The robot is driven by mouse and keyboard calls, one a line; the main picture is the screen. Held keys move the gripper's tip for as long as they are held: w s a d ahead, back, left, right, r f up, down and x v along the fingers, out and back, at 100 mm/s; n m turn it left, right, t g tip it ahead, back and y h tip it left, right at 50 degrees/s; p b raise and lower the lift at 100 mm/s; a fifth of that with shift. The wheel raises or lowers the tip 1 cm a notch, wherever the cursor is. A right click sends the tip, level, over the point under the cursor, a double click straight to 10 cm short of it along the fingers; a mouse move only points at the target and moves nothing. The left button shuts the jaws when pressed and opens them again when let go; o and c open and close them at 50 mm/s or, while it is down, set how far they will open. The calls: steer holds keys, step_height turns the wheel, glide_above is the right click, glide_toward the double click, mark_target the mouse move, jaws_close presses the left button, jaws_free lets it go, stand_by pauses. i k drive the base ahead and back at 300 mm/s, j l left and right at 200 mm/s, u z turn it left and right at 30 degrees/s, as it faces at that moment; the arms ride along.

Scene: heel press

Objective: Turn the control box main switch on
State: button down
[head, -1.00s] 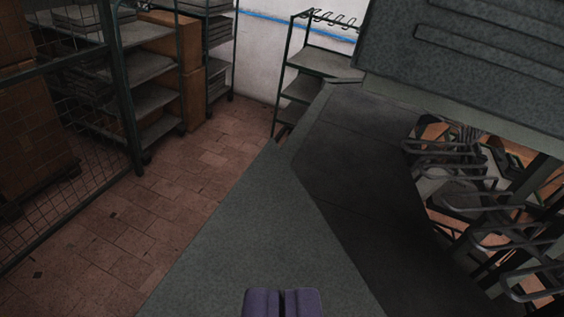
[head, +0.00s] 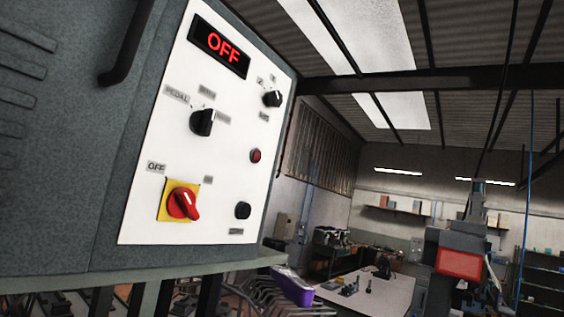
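The control box (head: 62,150) fills the left of the view, with a white front panel (head: 222,165). The main switch (head: 183,203) is a red rotary knob on a yellow plate at the panel's lower left. Its handle points toward the lower right. A label reading OFF (head: 156,167) is at its upper left; the label at its upper right is too blurred to read. The display (head: 221,48) shows OFF in red.
The panel also carries a black selector (head: 203,122), a smaller black knob (head: 272,99), a red button (head: 256,155) and a black knob (head: 242,210). A dark handle bar (head: 128,45) sticks out at the box's left. A workbench (head: 372,297) stands behind at right.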

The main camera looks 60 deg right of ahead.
mark_target(181, 203)
steer(key=z, duration=1.15)
